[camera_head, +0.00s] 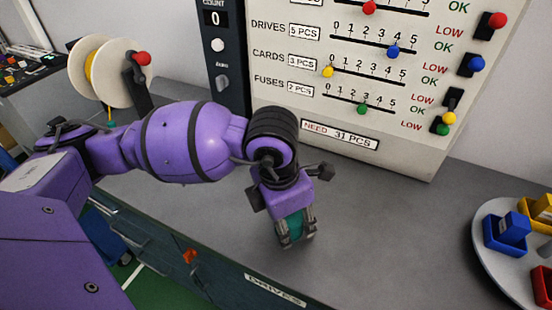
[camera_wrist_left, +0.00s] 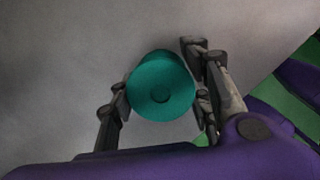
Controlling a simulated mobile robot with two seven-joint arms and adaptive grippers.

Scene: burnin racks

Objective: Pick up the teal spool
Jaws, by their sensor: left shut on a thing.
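The teal spool (camera_wrist_left: 161,88) is a short round cylinder with a small dark centre mark. It sits between the two dark fingers of my left gripper (camera_wrist_left: 160,100) in the left wrist view, with a finger against each side. In the head view my left gripper (camera_head: 296,238) points down over the grey worktop near its front edge. Part of the teal spool (camera_head: 294,226) shows between the fingers there. I cannot tell whether the spool touches the worktop. My right gripper is not in view.
A board with sliders and switches (camera_head: 360,90) stands behind the worktop (camera_head: 390,240). A round tray (camera_head: 484,235) with coloured bins is at the right. A white reel (camera_head: 112,72) is at the back left. A drawer labelled DRIVES (camera_head: 274,291) lies below the front edge. The worktop between is clear.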

